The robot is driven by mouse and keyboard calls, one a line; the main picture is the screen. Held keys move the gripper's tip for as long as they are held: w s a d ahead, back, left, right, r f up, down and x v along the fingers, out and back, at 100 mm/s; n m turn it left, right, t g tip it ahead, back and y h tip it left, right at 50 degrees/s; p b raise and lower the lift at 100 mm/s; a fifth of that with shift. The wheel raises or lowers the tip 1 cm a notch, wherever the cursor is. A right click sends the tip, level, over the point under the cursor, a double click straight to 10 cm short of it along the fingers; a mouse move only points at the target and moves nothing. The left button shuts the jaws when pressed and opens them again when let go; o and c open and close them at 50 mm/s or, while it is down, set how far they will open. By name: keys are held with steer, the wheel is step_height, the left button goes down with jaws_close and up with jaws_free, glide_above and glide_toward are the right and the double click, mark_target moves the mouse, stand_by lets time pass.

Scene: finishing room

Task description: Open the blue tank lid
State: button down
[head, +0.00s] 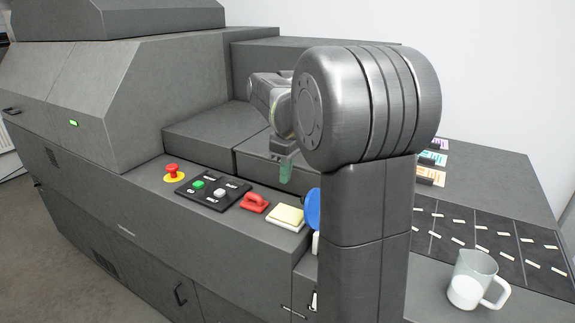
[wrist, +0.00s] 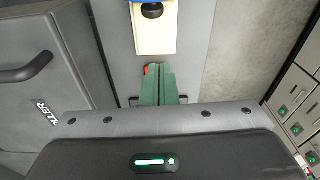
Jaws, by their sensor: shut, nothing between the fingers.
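A blue round-edged piece (head: 313,208), which looks like the tank lid, shows at the left edge of my arm in the head view. My arm hides most of it, with a bit of white below it. Whether it is open or closed cannot be told. In the wrist view a blue edge (wrist: 169,3) shows at the top, by a pale block with a dark oval on it. My gripper (head: 286,172) has green fingers pointing down above the front panel, left of the blue piece and apart from it. Its fingers (wrist: 157,85) are together and empty.
A measuring jug (head: 474,280) stands at right, near a dark sectioned mat (head: 480,238).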

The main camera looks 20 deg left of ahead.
mark_target(303, 197)
steer(key=f, duration=0.5)
steer(key=shift+a+f, duration=0.35)
steer(key=shift+f, duration=0.05)
steer(key=d, duration=0.1)
steer(key=d+r+p, duration=0.1)
steer(key=d, duration=0.1)
steer(key=shift+s+d, duration=0.1)
steer(key=shift+d, duration=0.35)
steer(key=shift+d+r+p, duration=0.55)
steer(key=shift+d+p, duration=0.1)
steer(key=shift+p, duration=0.1)
steer(key=shift+s+d, duration=0.1)
steer(key=shift+d, duration=0.25)
steer(key=shift+a, duration=0.1)
